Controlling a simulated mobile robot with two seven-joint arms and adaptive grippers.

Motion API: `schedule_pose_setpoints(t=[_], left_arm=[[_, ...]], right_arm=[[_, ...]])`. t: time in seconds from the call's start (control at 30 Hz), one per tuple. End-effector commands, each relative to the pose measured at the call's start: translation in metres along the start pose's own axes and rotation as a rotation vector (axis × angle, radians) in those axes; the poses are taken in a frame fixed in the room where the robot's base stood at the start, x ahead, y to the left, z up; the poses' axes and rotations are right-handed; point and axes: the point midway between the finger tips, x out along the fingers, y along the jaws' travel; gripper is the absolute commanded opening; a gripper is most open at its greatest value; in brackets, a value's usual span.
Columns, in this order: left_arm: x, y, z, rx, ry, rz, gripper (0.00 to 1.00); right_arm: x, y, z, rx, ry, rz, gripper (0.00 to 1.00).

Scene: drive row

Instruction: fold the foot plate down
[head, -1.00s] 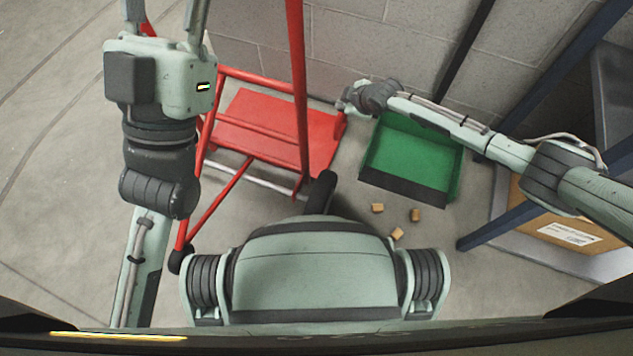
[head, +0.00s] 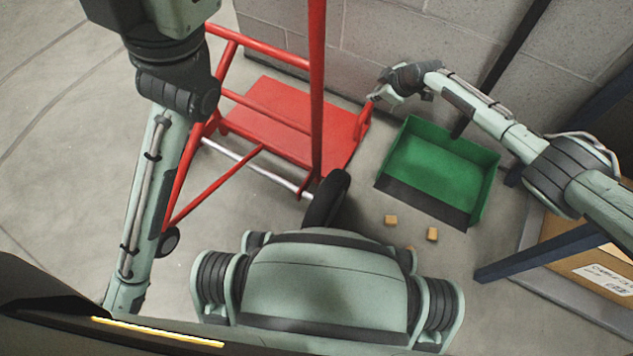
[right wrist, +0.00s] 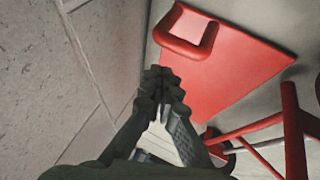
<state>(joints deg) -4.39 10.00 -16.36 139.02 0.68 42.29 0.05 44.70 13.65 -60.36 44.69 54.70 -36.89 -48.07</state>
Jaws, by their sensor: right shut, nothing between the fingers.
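The red foot plate (head: 262,108) belongs to a red hand truck (head: 317,60) left of centre in the head view. It looks flat and low over the floor, with a raised red loop at its right edge. In the right wrist view the plate (right wrist: 235,65) fills the upper right, with the loop (right wrist: 188,35) at its end. My right gripper (head: 372,94) is beside that right edge. Its fingers (right wrist: 163,82) are together and empty; I cannot tell whether they touch the loop. My left arm is at upper left, its fingers outside the picture.
A green open bin (head: 440,165) stands right of the plate, with small tan blocks (head: 432,234) on the floor before it. A block wall (head: 400,40) is behind. A blue rack post (head: 540,250) and a cardboard box (head: 590,250) stand at right. Floor at left is clear.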

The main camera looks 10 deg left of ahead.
Motion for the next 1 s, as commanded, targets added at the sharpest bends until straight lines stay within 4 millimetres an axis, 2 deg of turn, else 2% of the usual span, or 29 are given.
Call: schedule_pose_setpoints(t=[0.77, 0.87, 1.0], left_arm=[[0.001, 0.001, 0.000, 0.004, 0.009, 0.015, 0.40], [0.001, 0.001, 0.000, 0.005, 0.009, 0.015, 0.40], [0.001, 0.001, 0.000, 0.005, 0.009, 0.014, 0.40]], right_arm=[[0.003, 0.003, 0.000, 0.010, 0.001, -0.018, 0.00], [-0.003, 0.005, -0.004, 0.008, 0.003, -0.018, 0.00], [-0.022, 0.013, -0.013, 0.006, 0.003, -0.016, 0.00]])
